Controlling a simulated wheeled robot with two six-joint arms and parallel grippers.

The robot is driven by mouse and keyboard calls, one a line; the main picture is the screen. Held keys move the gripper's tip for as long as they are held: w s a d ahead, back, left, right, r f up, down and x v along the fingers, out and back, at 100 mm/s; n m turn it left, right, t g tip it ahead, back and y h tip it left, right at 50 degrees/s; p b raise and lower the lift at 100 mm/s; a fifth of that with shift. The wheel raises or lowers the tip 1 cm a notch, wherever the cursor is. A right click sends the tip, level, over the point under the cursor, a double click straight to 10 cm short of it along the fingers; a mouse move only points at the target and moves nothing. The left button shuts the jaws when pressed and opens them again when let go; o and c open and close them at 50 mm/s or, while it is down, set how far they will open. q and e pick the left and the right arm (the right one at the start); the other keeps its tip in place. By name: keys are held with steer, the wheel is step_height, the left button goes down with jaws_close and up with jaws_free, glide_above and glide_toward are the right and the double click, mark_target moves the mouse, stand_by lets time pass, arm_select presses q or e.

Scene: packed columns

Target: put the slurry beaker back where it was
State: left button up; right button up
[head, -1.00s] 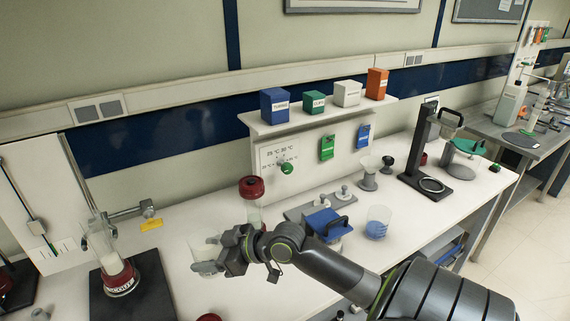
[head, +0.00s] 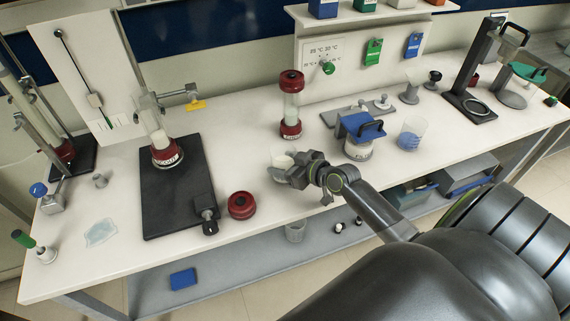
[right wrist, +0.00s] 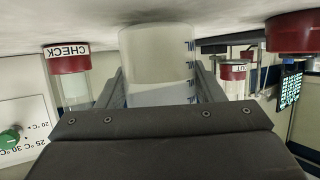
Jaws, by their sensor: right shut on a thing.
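The slurry beaker (head: 284,161) is a small clear beaker with whitish contents, at the front middle of the bench. My right gripper (head: 293,173) is shut on it from the right, and its fingers hide part of the beaker. In the right wrist view the beaker (right wrist: 158,65), with blue graduation marks, sits between the two fingers (right wrist: 160,95), close to the white bench top. I cannot tell whether its base touches the bench. My left gripper is not in view.
A red-capped column (head: 291,105) stands behind the beaker. A loose red cap (head: 241,205) lies left, beside a black stand base (head: 178,200) holding another column (head: 158,135). Right are a blue-lidded container (head: 358,140) and a beaker with blue contents (head: 411,133).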

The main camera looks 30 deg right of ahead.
steer(key=shift+f, duration=0.25)
steer(key=shift+f, duration=0.2)
steer(key=o, duration=1.1)
steer(key=shift+r, duration=0.1)
steer(key=shift+r, duration=0.2)
steer(key=v, duration=1.2)
